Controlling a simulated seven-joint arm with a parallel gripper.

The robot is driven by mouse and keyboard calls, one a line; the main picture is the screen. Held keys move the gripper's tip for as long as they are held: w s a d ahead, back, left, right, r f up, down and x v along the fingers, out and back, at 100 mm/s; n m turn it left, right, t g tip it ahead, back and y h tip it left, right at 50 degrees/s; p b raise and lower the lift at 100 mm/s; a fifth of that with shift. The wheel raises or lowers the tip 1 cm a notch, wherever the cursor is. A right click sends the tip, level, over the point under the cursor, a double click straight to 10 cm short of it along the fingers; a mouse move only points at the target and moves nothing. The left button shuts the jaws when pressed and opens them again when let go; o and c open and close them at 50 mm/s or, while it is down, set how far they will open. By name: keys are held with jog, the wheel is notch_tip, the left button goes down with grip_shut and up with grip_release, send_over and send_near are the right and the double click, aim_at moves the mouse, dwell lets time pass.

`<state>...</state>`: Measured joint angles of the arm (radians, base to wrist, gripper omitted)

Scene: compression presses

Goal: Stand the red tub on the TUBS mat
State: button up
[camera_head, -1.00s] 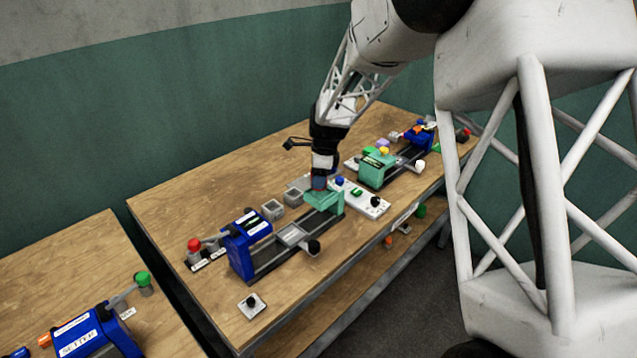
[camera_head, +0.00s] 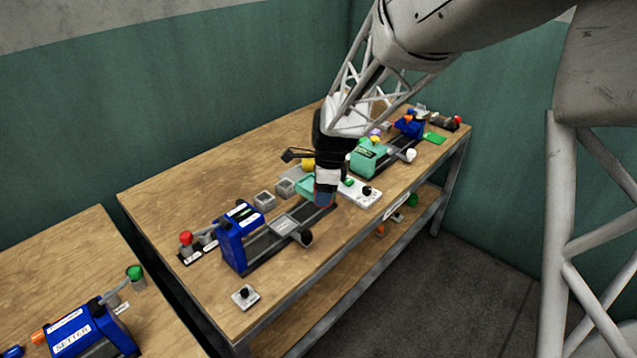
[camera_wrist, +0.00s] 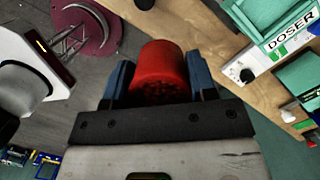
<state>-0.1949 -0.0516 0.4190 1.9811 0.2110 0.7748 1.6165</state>
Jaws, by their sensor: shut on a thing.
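The red tub (camera_wrist: 160,70) is in the wrist view, between the two blue fingers of my gripper (camera_wrist: 160,78). My gripper is shut on it, one finger on each side. In the head view my gripper (camera_head: 325,197) is over the bench, beside the mint-green end of the near press (camera_head: 307,186). The tub is hard to make out there.
A blue press head (camera_head: 240,235) stands at the near left with a dark rail. A mint-green doser (camera_head: 368,157) shows behind my gripper, and also in the wrist view (camera_wrist: 278,45). Grey boxes (camera_head: 264,201) stand on the bench. The bench's back left is bare.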

jog(key=shift+s+d+r, duration=0.1)
jog(key=shift+s+d, duration=0.15)
jog(key=shift+s, duration=0.8)
jog(key=shift+w, duration=0.15)
jog(key=w+a, duration=0.1)
jog(key=w, duration=0.4)
jog(key=w+a, duration=0.2)
jog(key=w, duration=0.3)
jog(key=w+a+f, duration=0.1)
jog(key=w, duration=0.4)
jog(key=shift+w+a, duration=0.2)
jog(key=shift+w, duration=0.15)
send_over(294, 178)
notch_tip(294, 178, down, 5)
jog(key=shift+r, duration=0.2)
jog(key=shift+f, duration=3.15)
